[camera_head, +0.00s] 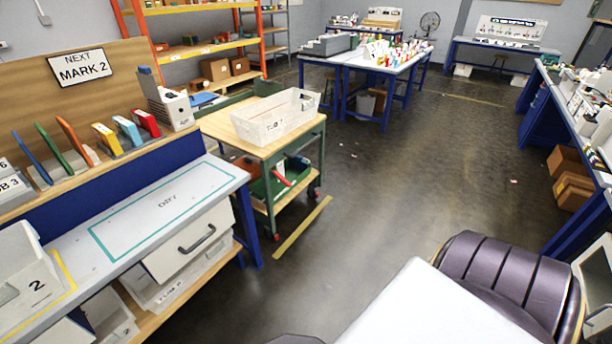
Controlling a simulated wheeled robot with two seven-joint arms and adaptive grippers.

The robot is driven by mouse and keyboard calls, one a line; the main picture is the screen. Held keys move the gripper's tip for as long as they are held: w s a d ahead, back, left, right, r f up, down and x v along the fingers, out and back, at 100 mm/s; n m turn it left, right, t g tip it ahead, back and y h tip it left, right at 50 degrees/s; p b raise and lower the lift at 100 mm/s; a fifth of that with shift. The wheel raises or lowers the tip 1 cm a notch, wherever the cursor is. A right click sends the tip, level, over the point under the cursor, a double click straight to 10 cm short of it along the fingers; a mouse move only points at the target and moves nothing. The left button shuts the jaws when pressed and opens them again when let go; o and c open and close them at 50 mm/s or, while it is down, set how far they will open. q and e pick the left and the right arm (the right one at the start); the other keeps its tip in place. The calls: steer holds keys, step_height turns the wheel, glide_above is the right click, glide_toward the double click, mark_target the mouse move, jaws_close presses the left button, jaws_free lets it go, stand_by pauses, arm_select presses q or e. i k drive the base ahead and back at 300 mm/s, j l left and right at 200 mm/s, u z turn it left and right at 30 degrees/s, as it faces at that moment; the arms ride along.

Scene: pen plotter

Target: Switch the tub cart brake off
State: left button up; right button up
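The tub cart (212,122) stands in the left middle, at the end of the grey workbench. It has a wooden top, a green frame and small wheels with red parts (275,231). A white open tub (262,126) with a label sits on its top. I cannot tell whether this bar is the brake or how the brake is set. Neither of my grippers is in view.
The grey workbench (215,172) with a drawer (188,240) fills the left side. Shelving (205,50) stands behind the cart. Blue-legged tables (385,66) stand at the back, and another bench lines the right. The dark floor (370,200) right of the cart is clear.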

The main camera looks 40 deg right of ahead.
mark_target(274, 173)
steer(key=z, duration=1.15)
